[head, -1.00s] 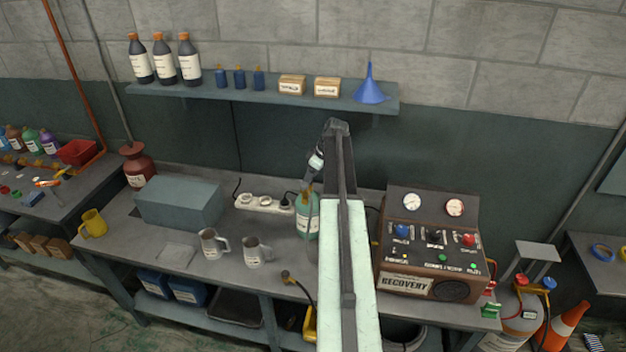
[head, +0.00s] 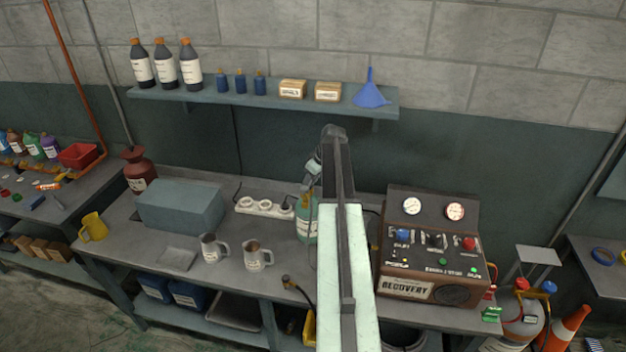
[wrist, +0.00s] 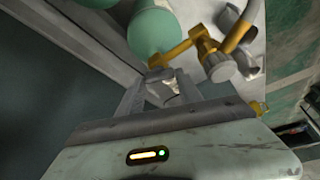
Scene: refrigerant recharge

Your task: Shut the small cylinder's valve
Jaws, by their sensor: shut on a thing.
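The small green cylinder (head: 306,226) stands on the workbench, partly hidden behind my arm in the head view. In the wrist view its rounded green body (wrist: 155,30) is at the top, with its brass valve (wrist: 172,54) reaching towards my fingers. My gripper (wrist: 160,76) is at the valve, its fingertips shut on the valve's end. The exact contact is small and partly hidden by the fingers. In the head view the gripper (head: 312,178) is just above the cylinder's top.
A recovery machine (head: 430,250) stands to the right on the bench. Two metal mugs (head: 212,248) and a power strip (head: 262,208) are to the left. A shelf (head: 220,97) with bottles and a blue funnel (head: 370,92) hangs behind. A grey knob fitting (wrist: 219,68) is close by.

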